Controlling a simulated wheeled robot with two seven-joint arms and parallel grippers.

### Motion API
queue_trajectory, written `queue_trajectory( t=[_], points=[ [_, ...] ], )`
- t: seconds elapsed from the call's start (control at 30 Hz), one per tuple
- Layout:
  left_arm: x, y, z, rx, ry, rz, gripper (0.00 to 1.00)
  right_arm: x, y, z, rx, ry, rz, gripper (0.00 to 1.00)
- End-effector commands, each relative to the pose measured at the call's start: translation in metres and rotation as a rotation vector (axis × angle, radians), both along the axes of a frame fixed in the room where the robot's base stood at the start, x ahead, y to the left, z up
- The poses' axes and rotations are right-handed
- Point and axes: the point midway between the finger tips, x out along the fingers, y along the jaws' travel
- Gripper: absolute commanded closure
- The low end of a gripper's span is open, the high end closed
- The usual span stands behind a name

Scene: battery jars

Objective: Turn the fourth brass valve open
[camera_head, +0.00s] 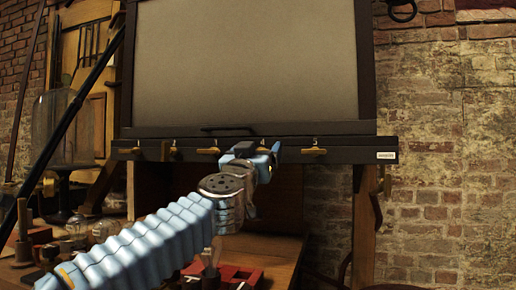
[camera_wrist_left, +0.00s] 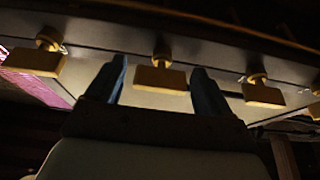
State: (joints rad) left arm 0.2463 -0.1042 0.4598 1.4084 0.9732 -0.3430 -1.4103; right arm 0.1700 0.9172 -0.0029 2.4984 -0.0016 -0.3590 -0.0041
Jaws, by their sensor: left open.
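Several brass valves line a black rail (camera_head: 345,141) below a large pale panel. Valves left of my gripper show at the far left (camera_head: 128,150) and nearer (camera_head: 208,151); one shows to its right (camera_head: 314,151). My left gripper (camera_head: 260,151) is raised at the rail and hides most of the valve there, which seems to be the fourth from the left. In the left wrist view, my open fingers (camera_wrist_left: 158,84) stand either side of a brass valve (camera_wrist_left: 160,76), with its handle lying crosswise between them. I cannot tell whether they touch it. My right gripper is out of view.
Neighbouring valves show at the left (camera_wrist_left: 36,58) and right (camera_wrist_left: 263,93) of the wrist view, close outside the fingers. A glass jar (camera_head: 55,130) stands at the left. Red-based apparatus (camera_head: 240,274) sits on the wooden bench below my arm. A brick wall (camera_head: 450,190) is behind.

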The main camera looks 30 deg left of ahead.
Motion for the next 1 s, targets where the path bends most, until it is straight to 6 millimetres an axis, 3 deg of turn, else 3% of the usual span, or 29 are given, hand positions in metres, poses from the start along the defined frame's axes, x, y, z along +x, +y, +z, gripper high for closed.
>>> queue_trajectory(
  t=[0.3, 0.67, 1.0],
  points=[
    [0.0025, 0.0006, 0.0005, 0.000, 0.000, 0.000, 0.21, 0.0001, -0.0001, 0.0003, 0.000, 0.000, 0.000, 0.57],
    [0.0022, 0.0005, 0.0009, 0.000, 0.000, 0.000, 0.75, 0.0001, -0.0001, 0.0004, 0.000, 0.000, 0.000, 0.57],
    [0.0016, 0.0004, 0.0035, -0.045, -0.012, -0.001, 0.75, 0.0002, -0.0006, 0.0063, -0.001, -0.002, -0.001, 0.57]
  ],
)
